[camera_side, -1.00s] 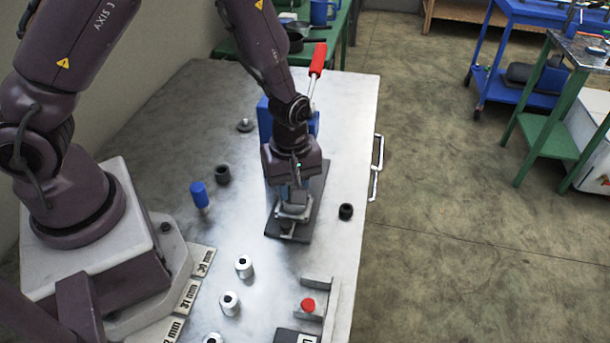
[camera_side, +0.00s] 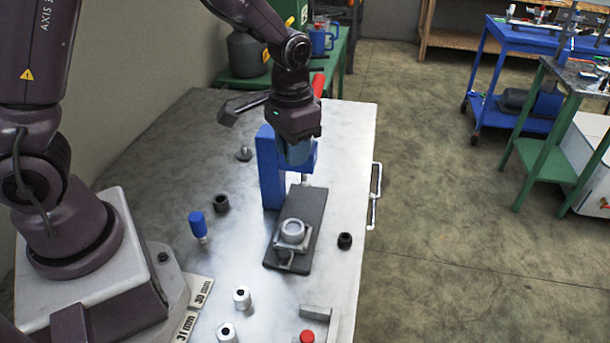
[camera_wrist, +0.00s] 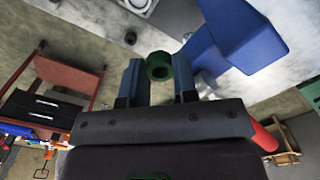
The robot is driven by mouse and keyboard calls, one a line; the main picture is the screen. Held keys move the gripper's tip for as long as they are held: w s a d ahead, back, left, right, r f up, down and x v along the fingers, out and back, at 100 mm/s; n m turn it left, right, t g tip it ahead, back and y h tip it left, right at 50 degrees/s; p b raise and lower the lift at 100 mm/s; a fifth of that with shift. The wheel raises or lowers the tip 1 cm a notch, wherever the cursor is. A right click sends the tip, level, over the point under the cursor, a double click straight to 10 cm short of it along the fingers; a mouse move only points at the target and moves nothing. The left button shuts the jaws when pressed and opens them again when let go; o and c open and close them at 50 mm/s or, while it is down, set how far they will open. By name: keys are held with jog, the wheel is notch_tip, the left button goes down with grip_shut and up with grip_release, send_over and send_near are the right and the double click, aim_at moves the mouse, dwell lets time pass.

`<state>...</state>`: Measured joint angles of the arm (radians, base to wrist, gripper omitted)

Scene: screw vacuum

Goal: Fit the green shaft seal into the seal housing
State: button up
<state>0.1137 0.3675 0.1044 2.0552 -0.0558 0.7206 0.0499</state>
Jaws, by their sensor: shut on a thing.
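The green shaft seal (camera_wrist: 158,57) is a small dark green ring, pinched between the two fingers of my gripper (camera_wrist: 159,63) in the wrist view. In the side view my gripper (camera_side: 299,158) is raised above the table beside the blue stand, and the seal cannot be made out there. The seal housing (camera_side: 291,233) is a grey block with a round open top, on a dark plate (camera_side: 312,205). My gripper is above and behind it, well apart. Part of the housing shows at the top of the wrist view (camera_wrist: 138,5).
A blue stand (camera_side: 270,170) rises close to my gripper, at the plate's back end. Black rings (camera_side: 345,241) (camera_side: 221,203), a blue-topped cylinder (camera_side: 198,225), white cylinders (camera_side: 242,298) and a red-topped part (camera_side: 307,337) stand around. The table right of the plate is mostly clear.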

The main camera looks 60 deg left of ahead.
aim_at(293, 229)
jog(key=s+d+f+n, duration=0.1)
jog(key=f+n, duration=0.1)
jog(key=n, duration=0.1)
jog(key=d+f+n, duration=0.1)
jog(key=f+n, duration=0.1)
jog(key=n, duration=0.1)
jog(key=s+f+n, duration=0.1)
jog(key=f+n, duration=0.1)
jog(key=shift+s+d+f+n, duration=0.3)
jog(key=shift+d+n, duration=0.1)
jog(key=n, duration=0.2)
jog(key=f+n, duration=0.1)
jog(key=shift+d+n, duration=0.1)
jog(key=shift+n, duration=0.3)
jog(key=n, duration=0.3)
jog(key=shift+w+n, duration=0.2)
jog(key=shift+n, duration=0.2)
jog(key=shift+f, duration=0.2)
jog(key=shift+f, duration=2.1)
jog(key=shift+f, duration=0.25)
